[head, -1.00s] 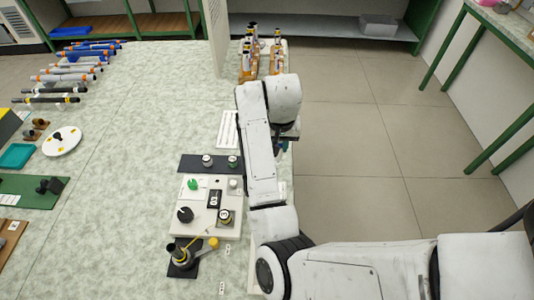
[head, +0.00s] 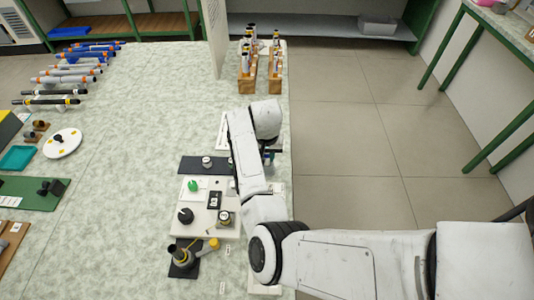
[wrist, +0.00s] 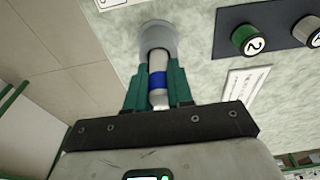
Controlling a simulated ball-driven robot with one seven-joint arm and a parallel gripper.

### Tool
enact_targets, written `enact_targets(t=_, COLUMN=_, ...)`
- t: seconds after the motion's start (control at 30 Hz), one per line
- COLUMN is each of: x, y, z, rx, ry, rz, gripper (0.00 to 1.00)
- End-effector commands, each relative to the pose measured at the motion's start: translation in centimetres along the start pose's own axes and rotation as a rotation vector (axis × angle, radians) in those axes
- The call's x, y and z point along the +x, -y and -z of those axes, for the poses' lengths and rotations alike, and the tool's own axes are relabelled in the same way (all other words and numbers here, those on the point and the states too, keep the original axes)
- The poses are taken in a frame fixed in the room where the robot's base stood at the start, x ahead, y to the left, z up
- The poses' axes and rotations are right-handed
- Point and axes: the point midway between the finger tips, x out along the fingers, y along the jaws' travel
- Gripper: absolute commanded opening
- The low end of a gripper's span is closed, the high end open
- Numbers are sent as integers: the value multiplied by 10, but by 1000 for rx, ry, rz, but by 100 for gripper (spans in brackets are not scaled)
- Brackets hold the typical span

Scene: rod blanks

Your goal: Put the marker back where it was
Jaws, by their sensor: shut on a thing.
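My gripper (wrist: 158,88) has green fingers and is shut on the marker (wrist: 157,62), a pale rod with a blue band (wrist: 157,80). The far end of the marker meets a grey round piece (wrist: 160,36) over the pale table. I cannot tell whether the marker is inside this piece or in front of it. In the head view my gripper (head: 268,158) is near the table's right edge, right of the black strip (head: 188,164), and mostly hidden by my arm. The marker cannot be made out there.
A white panel with knobs (head: 202,228) lies in front of the black strip. A green knob marked 2 (wrist: 245,40) is right of the marker in the wrist view. Wooden racks with rods (head: 246,86) stand at the back, beside an upright pale board (head: 215,40). The table's middle left is clear.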

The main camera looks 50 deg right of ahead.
Motion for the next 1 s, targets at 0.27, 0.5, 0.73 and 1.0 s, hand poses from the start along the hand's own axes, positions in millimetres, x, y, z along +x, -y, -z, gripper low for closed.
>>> enact_targets(t=0.27, x=3, y=0, z=0, rx=0, ry=0, rz=0, gripper=28)
enact_targets(t=0.5, x=2, y=0, z=0, rx=0, ry=0, rz=0, gripper=47)
enact_targets(t=0.73, x=0, y=0, z=0, rx=0, ry=0, rz=0, gripper=47)
enact_targets(t=1.0, x=-34, y=0, z=1, rx=-1, ry=-4, rz=1, gripper=47)
